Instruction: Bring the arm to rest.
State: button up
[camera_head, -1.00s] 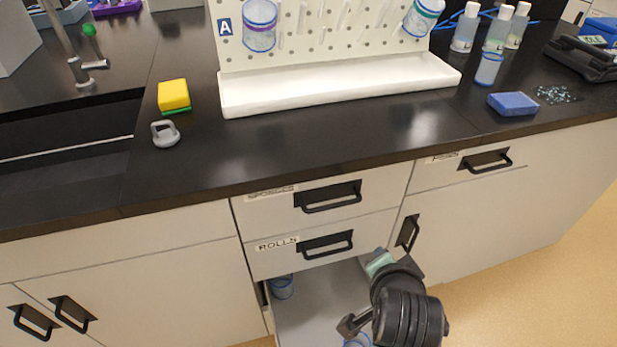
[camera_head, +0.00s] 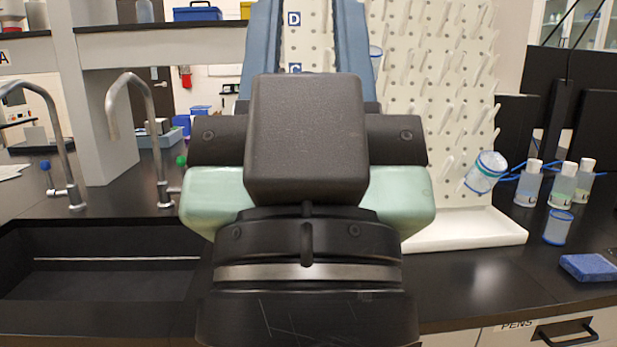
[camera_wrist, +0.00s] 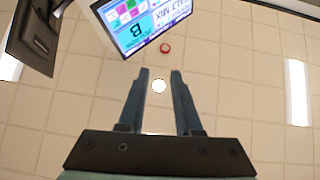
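My gripper (camera_wrist: 160,72) is open in the wrist view, with a clear gap between its two blue fingers and nothing held. In the head view my gripper (camera_head: 307,12) is raised upright, close in front of the camera, with its fingers pointing up. The fingertips are cut off by the top edge there. My wrist and the gripper's body hide the middle of the bench and part of the pegboard.
The pegboard (camera_head: 424,110) stands behind my gripper over a white tray (camera_head: 470,232). A sink (camera_head: 100,270) and taps (camera_head: 146,125) are at left. Bottles (camera_head: 562,185) and a blue sponge (camera_head: 588,267) are at right. The wrist view shows ceiling tiles and a screen (camera_wrist: 140,22).

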notch_tip(320, 180, up, 22)
jog(key=p, duration=1.9)
jog(key=shift+f, duration=0.25)
jog(key=shift+o, duration=0.6)
jog(key=shift+w+r+p, duration=0.1)
jog(key=shift+r+p, duration=0.05)
jog(key=shift+p, duration=0.15)
jog(key=shift+o, duration=1.2)
jog(key=shift+c, duration=0.4)
